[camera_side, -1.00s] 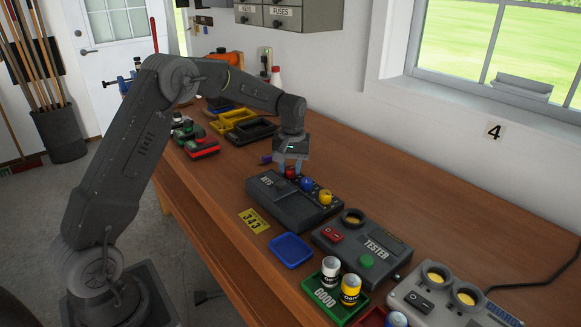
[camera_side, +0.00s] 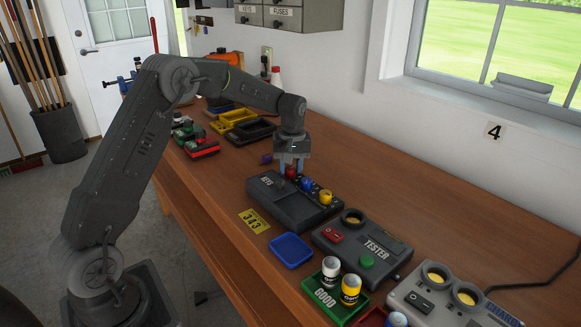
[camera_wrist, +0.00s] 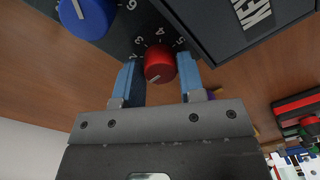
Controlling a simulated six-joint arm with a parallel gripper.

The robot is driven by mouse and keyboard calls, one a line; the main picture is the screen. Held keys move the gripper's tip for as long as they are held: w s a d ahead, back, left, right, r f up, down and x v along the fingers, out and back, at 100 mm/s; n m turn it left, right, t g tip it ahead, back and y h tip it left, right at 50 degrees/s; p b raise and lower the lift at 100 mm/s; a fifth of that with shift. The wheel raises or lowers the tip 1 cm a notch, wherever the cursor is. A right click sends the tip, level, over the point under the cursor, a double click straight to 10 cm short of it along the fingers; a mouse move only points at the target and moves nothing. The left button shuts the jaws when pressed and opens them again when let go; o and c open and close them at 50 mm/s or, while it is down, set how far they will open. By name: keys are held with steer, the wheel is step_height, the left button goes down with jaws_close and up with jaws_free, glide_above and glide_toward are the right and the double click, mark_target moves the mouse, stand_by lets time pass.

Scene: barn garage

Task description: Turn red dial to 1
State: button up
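The red dial (camera_side: 291,174) sits on the dark grey device labelled KEYS (camera_side: 309,215), at the far end of a row with a blue dial (camera_side: 306,184) and a yellow dial (camera_side: 325,197). In the wrist view the red dial (camera_wrist: 160,66) has a white pointer mark toward the lower left. White numbers ring its upper side; those near the left finger are partly hidden. My gripper (camera_wrist: 159,64) is over the red dial, one blue finger on each side with visible gaps, so it is open. The blue dial (camera_wrist: 86,16) is at upper left in the wrist view.
A blue tray (camera_side: 291,250), the TESTER box (camera_side: 384,258) and a green GOOD tray (camera_side: 316,292) with two cans stand nearer the camera. Yellow and black bins (camera_side: 252,132) lie beyond the device. A purple object (camera_side: 266,159) lies close behind my gripper.

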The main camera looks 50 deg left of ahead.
mark_target(292, 168)
steer(key=shift+o, duration=0.4)
steer(key=shift+r, duration=0.1)
step_height(292, 168, up, 14)
steer(key=shift+w+d, duration=0.15)
steer(key=shift+w, duration=0.05)
stand_by(0.4)
